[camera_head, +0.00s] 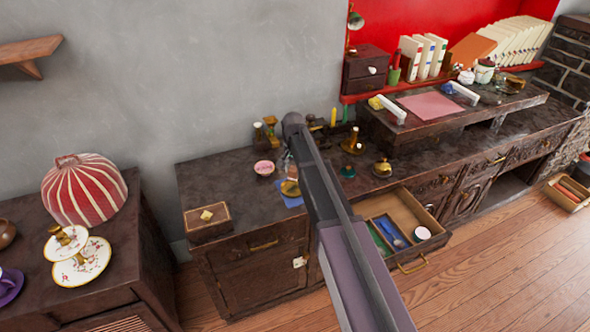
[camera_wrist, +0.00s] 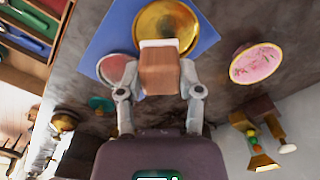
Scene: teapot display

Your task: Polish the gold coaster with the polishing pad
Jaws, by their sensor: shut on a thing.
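The gold coaster (camera_wrist: 165,20) is a round, shiny disc lying on a blue cloth (camera_wrist: 103,38) in the wrist view. In the head view, the coaster (camera_head: 290,188) is on the dark cabinet top, partly hidden near my arm. My gripper (camera_wrist: 159,84) is shut on the polishing pad (camera_wrist: 159,70), a brown block with a white edge. The pad overlaps the coaster's near edge in the wrist view. I cannot tell whether they touch. A round, pinkish-grey thing (camera_wrist: 113,67) is beside the coaster, partly behind one finger.
A pink dish (camera_head: 264,168) stands close by, and a wooden box (camera_head: 207,220) is at the front left. An open drawer (camera_head: 408,265) juts out at the right. Brass pieces (camera_head: 353,145) stand farther right. Bare cabinet top (camera_head: 215,180) shows at the left.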

